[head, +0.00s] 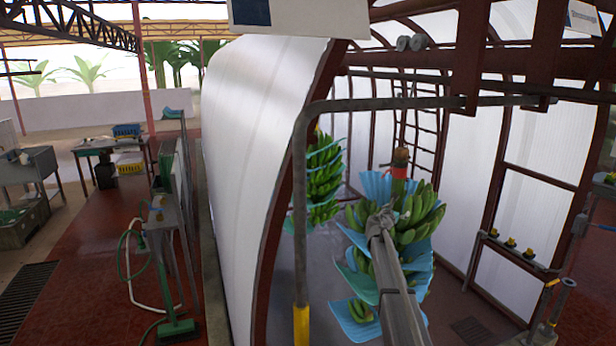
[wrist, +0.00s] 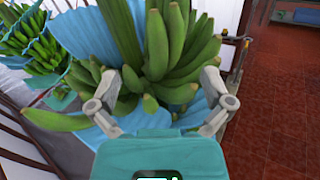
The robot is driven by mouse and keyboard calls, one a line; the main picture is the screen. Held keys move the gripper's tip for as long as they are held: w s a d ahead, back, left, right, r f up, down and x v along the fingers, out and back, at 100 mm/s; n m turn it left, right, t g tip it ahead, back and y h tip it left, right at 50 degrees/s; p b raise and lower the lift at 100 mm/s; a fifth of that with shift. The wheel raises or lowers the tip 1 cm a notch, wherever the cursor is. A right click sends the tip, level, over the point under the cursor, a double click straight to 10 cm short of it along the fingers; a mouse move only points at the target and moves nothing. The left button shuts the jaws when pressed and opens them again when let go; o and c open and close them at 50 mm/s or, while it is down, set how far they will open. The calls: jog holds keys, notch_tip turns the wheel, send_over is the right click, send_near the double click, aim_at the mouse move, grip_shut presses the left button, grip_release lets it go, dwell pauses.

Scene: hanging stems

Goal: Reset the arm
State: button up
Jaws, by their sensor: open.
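A hanging stem of green bananas (head: 421,211) with blue sheets (head: 375,187) between its hands stands in front of my arm, right of centre in the head view. My gripper (head: 380,222) reaches up to it, and its tip partly covers the fruit. In the wrist view my gripper (wrist: 168,95) is open, its two fingers spread left and right in front of the green bananas (wrist: 180,50). Nothing shows held between the fingers. A blue sheet (wrist: 85,45) hangs at the left of the bananas. I cannot tell whether the fingers touch the fruit.
A second banana stem (head: 323,180) hangs further back left. A grey pipe frame (head: 301,200) with a yellow lower part stands left of my arm. A white curved tunnel wall (head: 250,130) lies to the left. A shelf (head: 515,255) stands right. Red floor is clear at the wrist view's right.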

jog(key=s+a+f+m+g+y+b, duration=0.15)
jog(key=s+f+m+g+b, duration=0.3)
jog(key=s+f+m, duration=0.6)
jog(key=s+a+f+m+g+y+b, duration=0.15)
jog(key=s+f+m+g+b, duration=0.35)
jog(key=s+f, duration=0.95)
jog(key=s+a+f+m+g+y+b, duration=0.1)
jog(key=s+a+f+m+y+b, duration=0.1)
jog(key=s, duration=0.7)
jog(key=s+a+f+m+g+y+b, duration=0.2)
jog(key=s+a+f+m+y+b, duration=0.1)
jog(key=s, duration=0.7)
jog(key=s+a+f+m+g+y+b, duration=0.1)
jog(key=s+a+f+m+y+b, duration=0.1)
jog(key=s+a+f+m+b, duration=0.3)
jog(key=s+a+f+m, duration=0.1)
jog(key=s+a+f, duration=0.1)
jog(key=s+a, duration=0.2)
jog(key=shift+s+f+y, duration=0.4)
jog(key=shift+s, duration=0.3)
jog(key=shift+a+m, duration=0.1)
jog(key=shift+m, duration=0.15)
